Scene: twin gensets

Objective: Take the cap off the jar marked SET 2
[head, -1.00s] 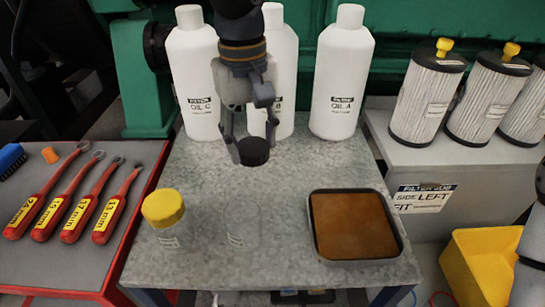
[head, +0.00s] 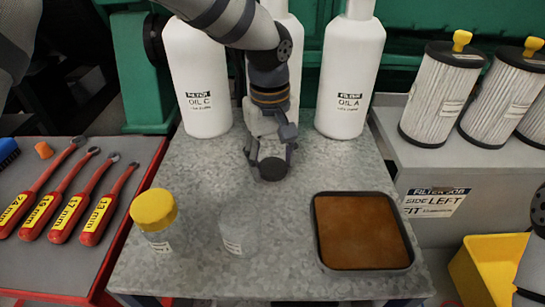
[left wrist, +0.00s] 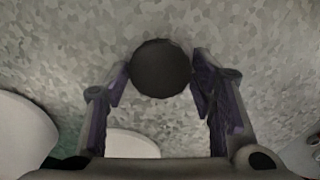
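An open clear jar (head: 236,234) with a white label and no cap stands on the grey metal table (head: 185,275). A second clear jar (head: 160,243) with a yellow cap (head: 153,208) stands to its left. The print on both jar labels is too small to read. My left gripper (head: 271,163) is behind and to the right of the open jar. Its fingertips touch both sides of a round black cap (head: 272,170). The left wrist view shows the cap (left wrist: 160,68) between the fingers. I cannot tell whether the cap touches the table. My right gripper is out of view.
White oil bottles (head: 198,85) stand along the back, close behind my left gripper. A brown-filled tray (head: 318,240) is at the right of the table. Wrenches (head: 70,212) lie on the red-edged bench at left; filters (head: 435,100) and a yellow bin (head: 485,262) are at right.

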